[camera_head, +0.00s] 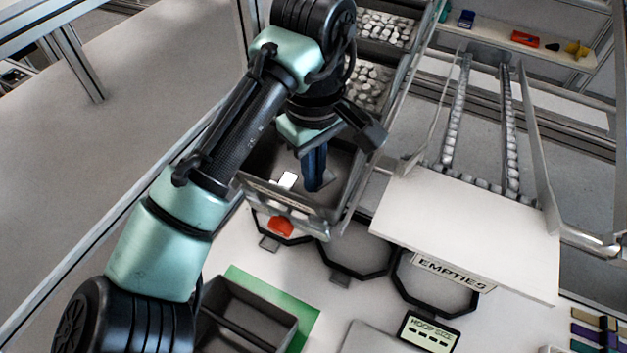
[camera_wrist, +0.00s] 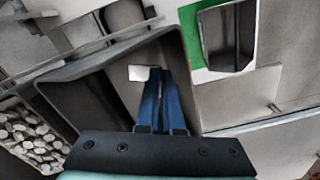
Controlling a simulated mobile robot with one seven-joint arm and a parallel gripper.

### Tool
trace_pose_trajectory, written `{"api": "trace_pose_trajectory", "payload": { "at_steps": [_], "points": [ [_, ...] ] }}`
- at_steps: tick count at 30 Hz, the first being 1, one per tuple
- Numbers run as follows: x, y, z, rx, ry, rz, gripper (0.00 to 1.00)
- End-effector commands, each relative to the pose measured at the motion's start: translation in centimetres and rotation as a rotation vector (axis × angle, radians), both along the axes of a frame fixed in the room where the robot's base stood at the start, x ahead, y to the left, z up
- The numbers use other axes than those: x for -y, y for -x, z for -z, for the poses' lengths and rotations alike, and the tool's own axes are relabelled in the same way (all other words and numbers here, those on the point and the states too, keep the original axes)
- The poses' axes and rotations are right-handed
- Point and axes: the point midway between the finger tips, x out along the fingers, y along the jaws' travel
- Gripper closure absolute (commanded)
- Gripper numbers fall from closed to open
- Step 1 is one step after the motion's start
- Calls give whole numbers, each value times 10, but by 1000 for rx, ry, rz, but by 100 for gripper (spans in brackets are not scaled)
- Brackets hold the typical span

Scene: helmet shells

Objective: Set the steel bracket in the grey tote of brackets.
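My gripper (camera_head: 314,184) points down into a dark grey tote (camera_head: 262,197), and its blue fingers lie close together. In the wrist view the fingertips (camera_wrist: 160,74) nearly meet, and I see nothing clearly held between them. A small flat white piece (camera_head: 288,180) shows just left of the fingers inside the tote's outline. It also shows in the wrist view (camera_wrist: 138,73). I cannot tell whether it is the bracket or a label. The rest of the visible tote floor looks dark and bare. No steel bracket is plainly recognisable.
Bins of silvery parts (camera_head: 368,84) stand behind the tote. Black hoops (camera_head: 358,272) and a red-orange piece (camera_head: 281,226) lie in front. A divided dark box (camera_head: 245,312) sits on a green mat (camera_head: 312,312). A white "EMPTIES" shelf (camera_head: 465,225) rises at right.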

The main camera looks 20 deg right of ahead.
Motion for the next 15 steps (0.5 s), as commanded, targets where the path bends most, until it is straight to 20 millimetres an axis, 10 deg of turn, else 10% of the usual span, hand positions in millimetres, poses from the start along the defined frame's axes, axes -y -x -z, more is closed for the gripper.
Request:
{"api": "trace_pose_trajectory", "payload": {
  "at_steps": [15],
  "points": [
    [0,1,26,-1,0,0,100]
  ]
}}
